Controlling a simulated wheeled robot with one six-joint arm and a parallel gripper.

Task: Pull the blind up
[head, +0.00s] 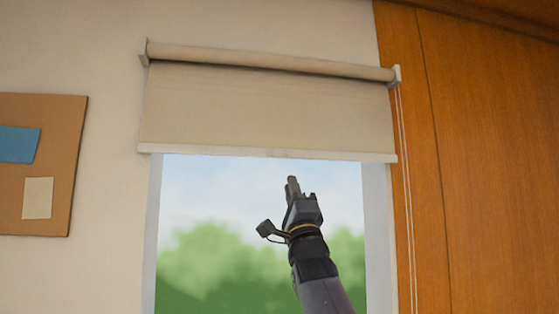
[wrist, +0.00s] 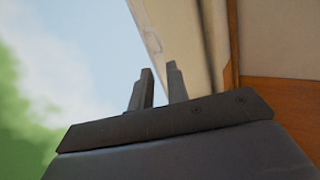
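The beige roller blind (head: 265,108) hangs partly lowered over the upper part of the window, with a white bottom bar (head: 230,151) along its lower edge. In the head view my gripper (head: 294,184) points up in front of the window, a little below the bar and right of its middle. In the wrist view the two fingers of my gripper (wrist: 159,70) stand apart with nothing between them. The bar (wrist: 166,32) runs past just beyond the fingertips there, with a faint outlined tab (wrist: 152,40) on it. I cannot tell the exact distance to the bar.
A looped white cord (head: 405,190) hangs at the right end of the roller (head: 270,61), in front of a wooden panel (head: 490,170). A cork board (head: 60,165) is on the left wall. The window pane (head: 225,200) below the bar is clear.

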